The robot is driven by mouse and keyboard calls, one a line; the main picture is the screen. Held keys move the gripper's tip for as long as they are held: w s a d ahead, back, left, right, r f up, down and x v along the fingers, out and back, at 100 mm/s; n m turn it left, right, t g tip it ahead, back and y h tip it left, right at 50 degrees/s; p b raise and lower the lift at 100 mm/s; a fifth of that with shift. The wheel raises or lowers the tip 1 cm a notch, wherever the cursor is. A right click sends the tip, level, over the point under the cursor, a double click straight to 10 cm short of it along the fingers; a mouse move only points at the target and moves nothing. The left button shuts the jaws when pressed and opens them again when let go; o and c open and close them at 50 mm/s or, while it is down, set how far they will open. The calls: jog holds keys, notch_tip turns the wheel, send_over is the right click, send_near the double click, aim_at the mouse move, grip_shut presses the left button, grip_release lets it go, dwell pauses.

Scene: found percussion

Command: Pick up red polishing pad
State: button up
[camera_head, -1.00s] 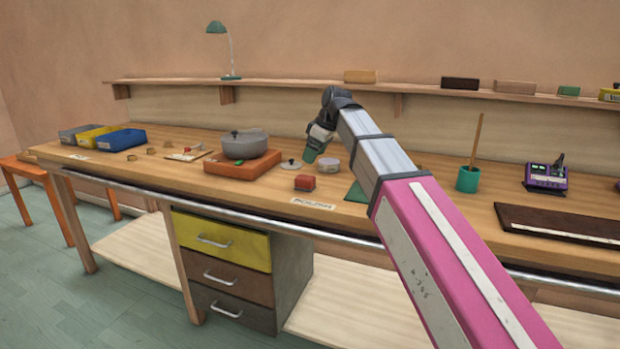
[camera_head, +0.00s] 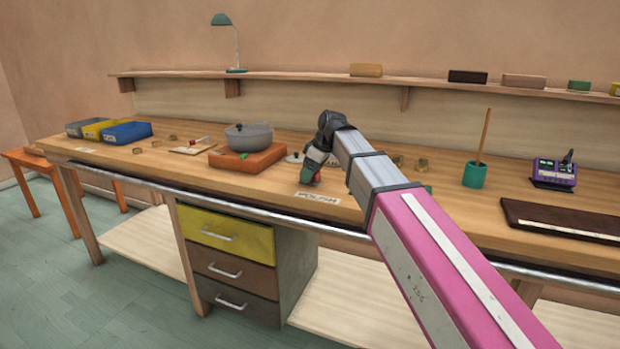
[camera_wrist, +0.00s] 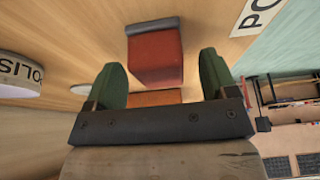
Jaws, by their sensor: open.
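The red polishing pad (camera_wrist: 155,57) is a small red block with a grey strip along one edge. It rests on the bench in the wrist view. My gripper (camera_wrist: 161,78) is open, with one green finger to each side of the pad in that view. Gaps show between the pad and both fingers; I cannot tell how far it reaches between them. In the head view my gripper (camera_head: 311,171) points down low over the bench and hides most or all of the pad.
A POLISH label (camera_head: 318,199) lies at the bench's front edge. A grey pot (camera_head: 248,138) stands on an orange block (camera_head: 246,161) to the left. A round tin (camera_wrist: 20,75) lies close by in the wrist view. A teal cup (camera_head: 475,175) with a stick stands right.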

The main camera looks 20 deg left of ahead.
jog(key=shift+a+f, duration=0.25)
jog(key=shift+f, duration=0.4)
jog(key=c, duration=1)
jog(key=shift+c, duration=0.2)
jog(key=shift+r, duration=0.15)
jog(key=shift+r, duration=0.55)
jog(key=r, duration=0.1)
jog(key=a+r, duration=0.1)
jog(key=r, duration=0.1)
jog(key=shift+r, duration=0.2)
jog(key=s+a+r, duration=0.3)
jog(key=a+r, duration=0.3)
jog(key=a, duration=0.4)
jog(key=shift+s, duration=0.25)
jog(key=shift+r, duration=0.1)
